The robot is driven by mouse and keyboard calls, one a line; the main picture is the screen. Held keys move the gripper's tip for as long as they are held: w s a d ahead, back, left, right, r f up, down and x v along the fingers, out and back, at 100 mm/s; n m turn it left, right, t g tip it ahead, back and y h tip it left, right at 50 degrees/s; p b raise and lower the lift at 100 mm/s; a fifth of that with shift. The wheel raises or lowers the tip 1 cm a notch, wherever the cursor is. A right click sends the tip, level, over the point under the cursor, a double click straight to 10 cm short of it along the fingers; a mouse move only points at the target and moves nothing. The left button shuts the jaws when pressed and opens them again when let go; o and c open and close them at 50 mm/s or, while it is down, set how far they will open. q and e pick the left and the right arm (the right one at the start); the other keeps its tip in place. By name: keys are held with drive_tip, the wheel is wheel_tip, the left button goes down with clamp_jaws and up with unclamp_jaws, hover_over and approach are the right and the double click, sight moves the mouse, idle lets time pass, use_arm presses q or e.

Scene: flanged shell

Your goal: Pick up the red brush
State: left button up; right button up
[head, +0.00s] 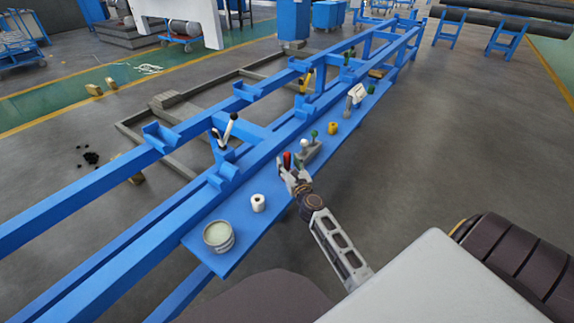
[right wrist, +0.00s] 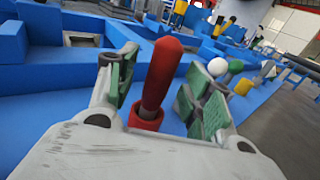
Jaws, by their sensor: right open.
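The red brush (right wrist: 160,72) stands nearly upright in the right wrist view, with a red handle, a dark middle and a red lower part. In the head view its red top (head: 287,158) shows just behind my right gripper (head: 293,178), on the blue shelf. My right gripper (right wrist: 160,88) is open, with one green-padded finger on each side of the brush and gaps between. The brush's lower end is hidden behind the gripper body. My left gripper is not in view.
Grey floor (head: 440,150) is clear to the right.

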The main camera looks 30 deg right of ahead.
drive_tip(key=shift+w+d, duration=0.2)
drive_tip(key=shift+w, duration=0.75)
drive_tip(key=shift+w+d, duration=0.1)
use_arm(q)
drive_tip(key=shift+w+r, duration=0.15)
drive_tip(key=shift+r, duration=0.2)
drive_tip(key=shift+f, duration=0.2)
use_arm(e)
clamp_jaws()
drive_tip(key=shift+r, duration=0.15)
